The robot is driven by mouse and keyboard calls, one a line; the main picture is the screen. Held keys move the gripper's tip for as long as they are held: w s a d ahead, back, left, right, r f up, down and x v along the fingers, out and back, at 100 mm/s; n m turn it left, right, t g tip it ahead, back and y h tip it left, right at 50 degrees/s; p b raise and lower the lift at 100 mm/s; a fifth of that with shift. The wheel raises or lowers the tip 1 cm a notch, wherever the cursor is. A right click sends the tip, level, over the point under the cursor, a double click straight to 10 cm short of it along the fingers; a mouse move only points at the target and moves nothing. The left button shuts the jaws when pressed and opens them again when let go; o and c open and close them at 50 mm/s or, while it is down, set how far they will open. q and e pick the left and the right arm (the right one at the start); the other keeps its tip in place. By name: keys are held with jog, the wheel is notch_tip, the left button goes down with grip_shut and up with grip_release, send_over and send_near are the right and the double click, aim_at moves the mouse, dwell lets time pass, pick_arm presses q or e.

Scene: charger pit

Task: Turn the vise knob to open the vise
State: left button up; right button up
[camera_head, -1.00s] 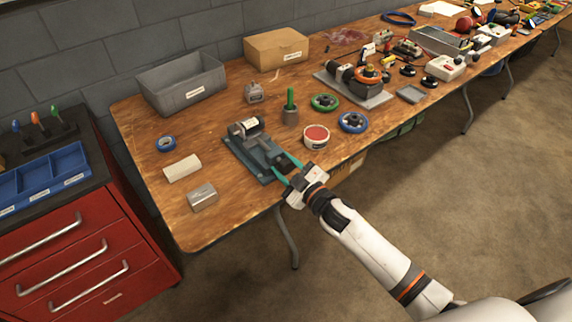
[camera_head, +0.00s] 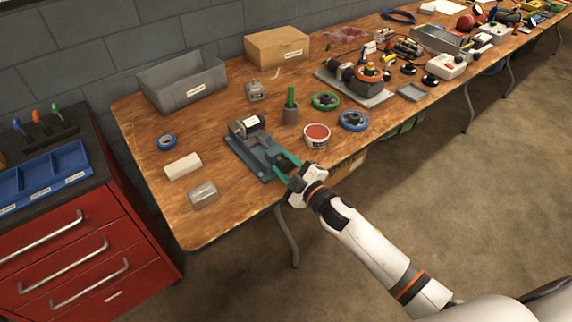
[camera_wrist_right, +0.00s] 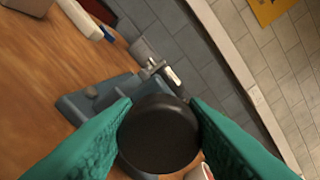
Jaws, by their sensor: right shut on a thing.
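The blue-grey vise (camera_head: 245,156) lies near the front edge of the wooden table, with a silver cylindrical part (camera_head: 245,125) at its far end. My right gripper (camera_head: 286,164) is at the vise's near end. In the right wrist view the round black knob (camera_wrist_right: 160,134) sits between the green fingers of my right gripper (camera_wrist_right: 160,130), which are shut on it from both sides. The vise body (camera_wrist_right: 88,101) shows behind the knob there. The knob hides part of the vise, so the jaw gap cannot be told. My left gripper is not in view.
A red-topped round tin (camera_head: 317,136) stands just right of the vise. A green-handled holder (camera_head: 290,108) is behind it. A grey bin (camera_head: 183,83) stands at the back.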

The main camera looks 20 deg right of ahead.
jog(key=o, duration=1)
jog(key=shift+c, duration=0.2)
jog(key=v, duration=1.2)
jog(key=shift+b, duration=0.3)
